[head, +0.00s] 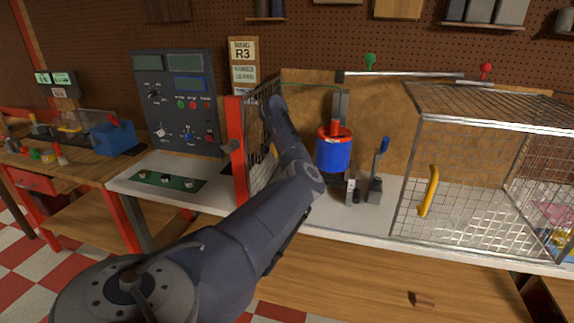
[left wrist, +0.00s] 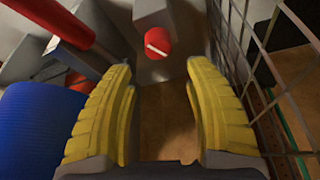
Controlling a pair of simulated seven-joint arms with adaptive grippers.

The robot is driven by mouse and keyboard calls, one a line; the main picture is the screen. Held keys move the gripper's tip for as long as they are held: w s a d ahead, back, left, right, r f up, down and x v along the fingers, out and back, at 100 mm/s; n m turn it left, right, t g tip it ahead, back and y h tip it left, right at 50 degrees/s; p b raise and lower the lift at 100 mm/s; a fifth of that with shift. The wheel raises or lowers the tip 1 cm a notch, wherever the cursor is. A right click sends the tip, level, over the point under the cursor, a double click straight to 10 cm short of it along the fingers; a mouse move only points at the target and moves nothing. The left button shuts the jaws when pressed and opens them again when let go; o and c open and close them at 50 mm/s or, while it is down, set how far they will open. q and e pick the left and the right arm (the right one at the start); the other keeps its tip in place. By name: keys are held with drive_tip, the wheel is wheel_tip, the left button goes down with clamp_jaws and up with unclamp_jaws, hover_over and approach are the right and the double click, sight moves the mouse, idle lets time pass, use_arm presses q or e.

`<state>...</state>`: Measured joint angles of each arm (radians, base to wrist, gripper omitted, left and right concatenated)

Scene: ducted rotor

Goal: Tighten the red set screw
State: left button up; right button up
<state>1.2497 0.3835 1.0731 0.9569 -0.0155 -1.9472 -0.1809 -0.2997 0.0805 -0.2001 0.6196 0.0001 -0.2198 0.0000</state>
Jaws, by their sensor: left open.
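In the left wrist view, the red set screw (left wrist: 158,42) shows a pale slot across its round head. It sits on a grey block (left wrist: 158,14). My left gripper (left wrist: 160,72) has yellow ribbed fingers, spread open and empty, with the screw ahead of and between the tips, apart from them. In the head view, my left arm reaches from the lower left towards the mesh panel, and its gripper cannot be made out. The blue cylinder with a red top (head: 334,152) stands right of the arm. The screw cannot be picked out in the head view. My right gripper is not in view.
A wire mesh panel (left wrist: 262,70) stands close along the gripper's right side. The blue cylinder (left wrist: 40,130) and a red bar (left wrist: 58,22) lie to its left. In the head view, a mesh cage (head: 470,190) with a yellow handle (head: 429,191) and a blue-handled lever (head: 380,165) stand at right.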

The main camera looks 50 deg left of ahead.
use_arm(q)
drive_tip(key=shift+r, duration=2.4)
drive_tip(key=s+d+r+n+g+y, duration=0.1)
drive_tip(key=d+r+n+g+y, duration=0.2)
drive_tip(key=d+r+n, duration=0.65)
drive_tip(key=a+f, duration=0.3)
drive_tip(key=f, duration=0.3)
drive_tip(key=a+f+n, duration=0.1)
drive_tip(key=a+f, duration=0.2)
drive_tip(key=f, duration=0.4)
drive_tip(key=w+a+f+n, duration=0.1)
drive_tip(key=a+f, duration=0.2)
drive_tip(key=f, duration=0.3)
drive_tip(key=shift+a+f+n, duration=0.25)
drive_tip(key=shift+c, duration=0.3)
clamp_jaws()
